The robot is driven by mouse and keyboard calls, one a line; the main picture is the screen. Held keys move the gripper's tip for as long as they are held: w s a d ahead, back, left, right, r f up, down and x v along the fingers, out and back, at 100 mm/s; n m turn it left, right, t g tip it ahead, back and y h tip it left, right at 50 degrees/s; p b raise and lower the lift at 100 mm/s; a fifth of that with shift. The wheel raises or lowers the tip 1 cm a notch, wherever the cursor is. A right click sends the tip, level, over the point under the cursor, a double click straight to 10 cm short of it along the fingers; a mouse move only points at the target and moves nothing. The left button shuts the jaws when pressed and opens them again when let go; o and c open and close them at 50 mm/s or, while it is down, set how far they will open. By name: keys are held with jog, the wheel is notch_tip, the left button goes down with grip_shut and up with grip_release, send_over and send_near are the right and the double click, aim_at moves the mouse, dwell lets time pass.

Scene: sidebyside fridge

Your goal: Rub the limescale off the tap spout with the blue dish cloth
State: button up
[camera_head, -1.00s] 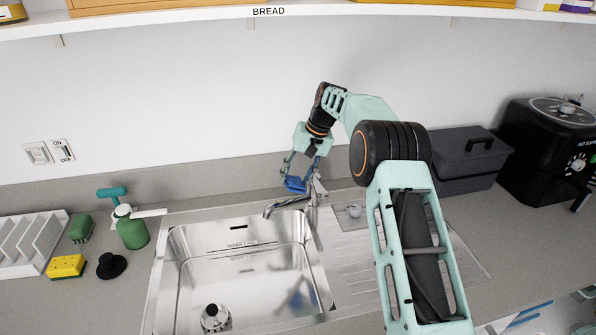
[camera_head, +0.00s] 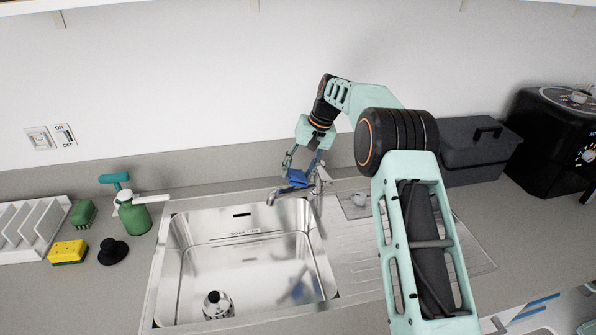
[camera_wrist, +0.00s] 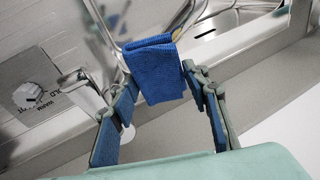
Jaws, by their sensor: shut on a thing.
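The blue dish cloth (camera_head: 298,178) is folded between the fingertips of my gripper (camera_head: 302,174), which points down over the tap. The wrist view shows the cloth (camera_wrist: 155,70) with a finger at each side, so my gripper (camera_wrist: 158,80) is shut on it. The chrome tap spout (camera_head: 287,193) reaches left over the sink's back edge, close below the cloth. I cannot tell whether the cloth touches the spout. In the wrist view the cloth covers part of the chrome behind it. Limescale is too small to make out.
A grey box (camera_head: 478,150) and a black appliance (camera_head: 550,145) stand right. The wall is close behind.

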aim_at(282, 191)
jog(key=shift+s+a+f+b, duration=0.15)
jog(key=shift+s+f+b, duration=0.05)
jog(key=shift+f+b, duration=0.35)
jog(key=shift+s+a+f+b, duration=0.15)
jog(key=shift+f+b, duration=0.25)
jog(key=shift+f, duration=0.1)
jog(key=shift+s+r, duration=0.1)
jog(key=shift+s, duration=0.05)
jog(key=shift+s+a+r+b, duration=0.25)
jog(key=shift+s+a+r, duration=0.3)
jog(key=shift+s, duration=0.3)
jog(key=shift+s+a+r+b, duration=0.25)
jog(key=shift+s+a+r, duration=0.1)
jog(key=shift+s+a, duration=0.45)
jog(key=shift+s+a+r+b, duration=0.25)
jog(key=shift+s+a+r, duration=0.25)
jog(key=shift+s, duration=0.4)
jog(key=shift+w+d, duration=0.1)
jog(key=shift+w, duration=0.05)
